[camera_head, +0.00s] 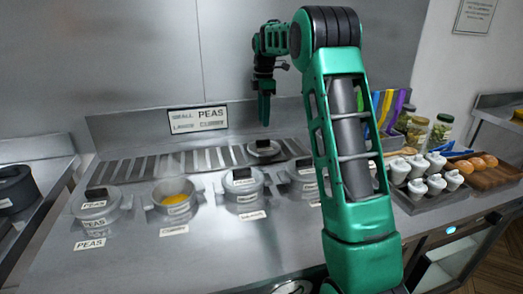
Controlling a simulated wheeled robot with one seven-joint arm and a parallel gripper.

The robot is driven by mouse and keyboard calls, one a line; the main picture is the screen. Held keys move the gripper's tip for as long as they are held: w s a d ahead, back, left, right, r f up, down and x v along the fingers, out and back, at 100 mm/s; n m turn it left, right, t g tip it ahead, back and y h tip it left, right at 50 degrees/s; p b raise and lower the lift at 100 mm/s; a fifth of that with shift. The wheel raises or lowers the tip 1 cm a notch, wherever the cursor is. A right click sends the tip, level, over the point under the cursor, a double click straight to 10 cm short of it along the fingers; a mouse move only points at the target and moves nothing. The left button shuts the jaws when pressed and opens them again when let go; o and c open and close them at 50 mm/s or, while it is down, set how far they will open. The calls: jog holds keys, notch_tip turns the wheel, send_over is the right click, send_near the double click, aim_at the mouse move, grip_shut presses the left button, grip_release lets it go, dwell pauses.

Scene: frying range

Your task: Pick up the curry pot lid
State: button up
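A loose round lid (264,150) with a dark handle lies on the slatted strip at the back of the counter. It appears to belong to the uncovered pot (174,207) with yellow contents, which I take as the curry pot; its label is too small to read surely. My gripper (264,122) points down above the loose lid, apart from it. The fingers overlap in this view, so their opening is hidden. I see nothing held between them.
A lidded pot labelled peas (96,207) stands at the left. Two more lidded pots (244,184) (303,180) stand right of the open pot. Right of my arm are white cups (421,190), jars (441,132) and buns (478,162). The counter front is mostly clear.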

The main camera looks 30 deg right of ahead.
aim_at(263, 140)
jog(key=shift+s+a+f, duration=0.1)
jog(key=shift+s+f, duration=0.05)
jog(key=shift+f, duration=2)
jog(key=shift+s+f, duration=0.1)
jog(key=shift+f, duration=2.05)
grip_shut()
